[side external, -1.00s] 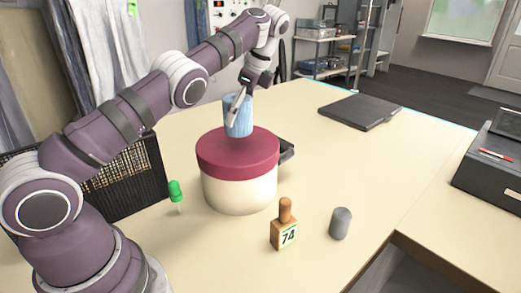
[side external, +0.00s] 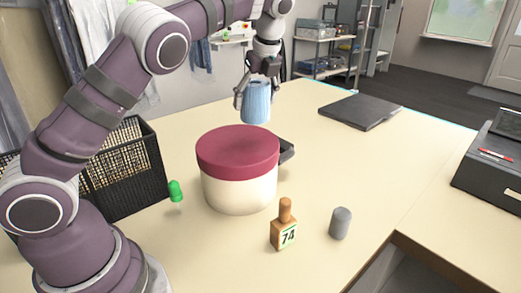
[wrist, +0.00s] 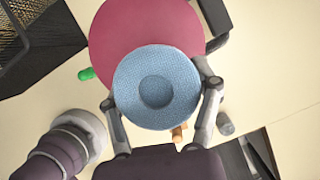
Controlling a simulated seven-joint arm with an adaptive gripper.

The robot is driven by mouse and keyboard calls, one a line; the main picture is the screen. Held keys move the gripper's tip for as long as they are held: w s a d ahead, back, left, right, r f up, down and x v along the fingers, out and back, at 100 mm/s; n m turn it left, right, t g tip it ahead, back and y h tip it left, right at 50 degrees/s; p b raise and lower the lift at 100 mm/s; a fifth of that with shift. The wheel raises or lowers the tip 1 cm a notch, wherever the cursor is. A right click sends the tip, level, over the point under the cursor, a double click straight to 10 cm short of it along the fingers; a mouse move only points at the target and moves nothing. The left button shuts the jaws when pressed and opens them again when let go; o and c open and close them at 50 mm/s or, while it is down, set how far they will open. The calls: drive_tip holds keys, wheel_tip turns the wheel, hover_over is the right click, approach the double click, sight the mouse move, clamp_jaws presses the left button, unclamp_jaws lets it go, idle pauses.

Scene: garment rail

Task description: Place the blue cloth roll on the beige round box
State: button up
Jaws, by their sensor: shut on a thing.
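The blue cloth roll (side external: 256,102) is held upright between the fingers of my gripper (side external: 256,90). In the wrist view the roll (wrist: 156,88) shows its round end with a dimple, with a finger of my gripper (wrist: 160,105) on each side. The beige round box (side external: 240,186) stands on the table with a dark red lid (side external: 238,150). In the side view the roll is above and behind the lid, apart from it. In the wrist view the roll overlaps the near part of the lid (wrist: 130,25).
A black mesh basket (side external: 122,170) and a green-capped item (side external: 175,192) are left of the box. A wooden stamp marked 74 (side external: 284,228) and a grey cylinder (side external: 340,223) stand in front to the right. A dark flat object (side external: 287,150) lies behind the box. A closed laptop-like slab (side external: 360,111) lies farther back.

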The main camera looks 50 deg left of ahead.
drive_tip(key=a+r+m+t+h, duration=0.1)
drive_tip(key=a+r+m+t, duration=0.1)
drive_tip(key=a+m, duration=0.35)
drive_tip(key=m, duration=0.3)
approach(248, 138)
drive_tip(key=shift+n+t, duration=0.25)
drive_tip(key=shift+t, duration=0.15)
drive_tip(key=a+f, duration=0.1)
drive_tip(key=w+f, duration=0.1)
drive_tip(key=f, duration=0.1)
drive_tip(key=w+a+f, duration=0.1)
drive_tip(key=shift+w+a+f, duration=0.25)
drive_tip(key=shift+a+f, duration=0.05)
drive_tip(key=shift+a, duration=0.05)
drive_tip(key=shift+f, duration=0.1)
drive_tip(key=o, duration=1.2)
